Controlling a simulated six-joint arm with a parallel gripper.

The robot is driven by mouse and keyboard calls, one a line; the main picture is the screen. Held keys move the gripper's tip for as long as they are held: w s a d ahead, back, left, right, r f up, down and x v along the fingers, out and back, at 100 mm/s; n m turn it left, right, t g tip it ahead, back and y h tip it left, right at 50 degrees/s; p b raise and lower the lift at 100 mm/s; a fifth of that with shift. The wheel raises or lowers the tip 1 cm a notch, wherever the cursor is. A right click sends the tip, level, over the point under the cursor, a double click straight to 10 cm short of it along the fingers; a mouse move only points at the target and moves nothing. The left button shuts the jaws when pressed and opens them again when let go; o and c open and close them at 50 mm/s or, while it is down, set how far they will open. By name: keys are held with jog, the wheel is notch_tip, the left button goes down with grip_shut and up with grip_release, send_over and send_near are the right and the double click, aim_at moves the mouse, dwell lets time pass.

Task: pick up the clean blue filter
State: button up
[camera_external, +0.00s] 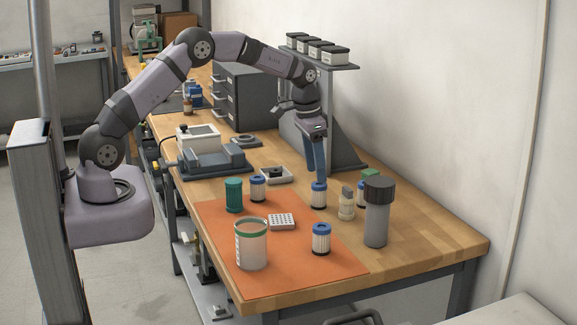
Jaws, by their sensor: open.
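Several filters with blue caps and pale pleated bodies stand upright on the bench. One blue filter (319,197) is directly below my gripper (317,176). Another blue filter (321,241) is at the front of the orange mat, one (258,189) stands by the green cylinder, and one (362,195) is partly hidden behind the grey canister. I cannot tell from this view which one is clean. My gripper points down, open, with its fingertips close to the top of the middle filter; whether they touch or straddle it is unclear.
On or beside the orange mat (290,277) are a white jar (251,247), green cylinder (234,196), perforated white block (281,221), beige fitting (347,204) and tall grey canister (377,226). A raised shelf (330,62) stands behind my gripper. The bench's right end is clear.

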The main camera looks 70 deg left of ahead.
aim_at(319, 189)
jog(key=shift+w+d+f+p, duration=0.1)
jog(key=shift+w+f+p, duration=0.1)
jog(key=shift+f+p, duration=1.2)
jog(key=shift+w+f+p, duration=0.2)
jog(key=shift+f+p, duration=0.05)
jog(key=shift+f, duration=0.85)
jog(key=shift+w+f+p, duration=0.15)
jog(key=shift+f+p, duration=0.1)
jog(key=shift+f, duration=0.85)
jog(key=shift+c, duration=0.5)
jog(key=c, duration=1)
